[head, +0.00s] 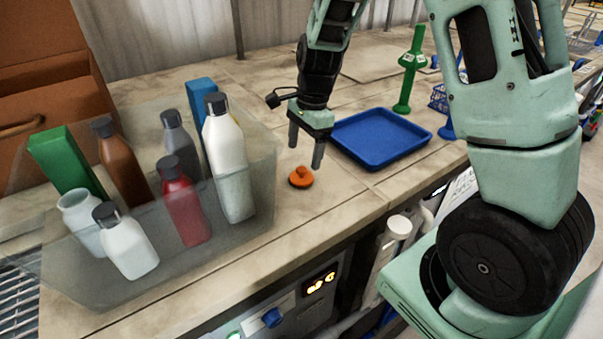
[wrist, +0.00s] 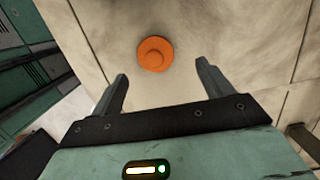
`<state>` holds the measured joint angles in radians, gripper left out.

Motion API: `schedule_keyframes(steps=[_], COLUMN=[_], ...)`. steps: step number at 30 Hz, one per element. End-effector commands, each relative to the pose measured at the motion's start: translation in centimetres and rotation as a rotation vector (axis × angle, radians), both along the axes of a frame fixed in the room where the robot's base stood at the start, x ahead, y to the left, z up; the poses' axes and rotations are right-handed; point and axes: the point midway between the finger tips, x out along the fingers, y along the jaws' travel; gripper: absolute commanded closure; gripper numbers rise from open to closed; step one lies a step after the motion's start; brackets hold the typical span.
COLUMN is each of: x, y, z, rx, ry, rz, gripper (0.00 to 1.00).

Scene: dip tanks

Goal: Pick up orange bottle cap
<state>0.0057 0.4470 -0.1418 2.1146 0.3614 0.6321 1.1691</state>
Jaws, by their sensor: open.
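The orange bottle cap (head: 301,178) lies on the tiled counter with its small knob facing up. In the head view it is just below my gripper (head: 306,155), which points down and is open and empty. In the wrist view the cap (wrist: 155,54) lies ahead of the fingertips of my gripper (wrist: 161,70), a little left of the middle of the gap. The cap is not between the fingers and nothing touches it.
A clear bin (head: 262,212) with several bottles and boxes stands left of the cap. A blue tray (head: 385,152) lies right of it. A green stand (head: 409,75) is behind the tray. The counter around the cap is bare; its front edge is close.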

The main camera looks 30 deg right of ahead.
Motion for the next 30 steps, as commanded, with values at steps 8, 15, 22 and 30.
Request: schedule_keyframes(steps=[8, 15, 22, 30], x=[-0.6, -0.8, -0.7, -0.7], y=[0.7, 1.3, 1.3, 1.3], z=[-2.1, -5.1, -5.5, -5.5], rx=[0.001, 0.000, 0.000, 0.000], ry=[0.006, 0.002, -0.001, -0.001], rz=[0.001, 0.000, 0.002, 0.002], gripper=[0.21, 0.21, 0.21, 0.68])
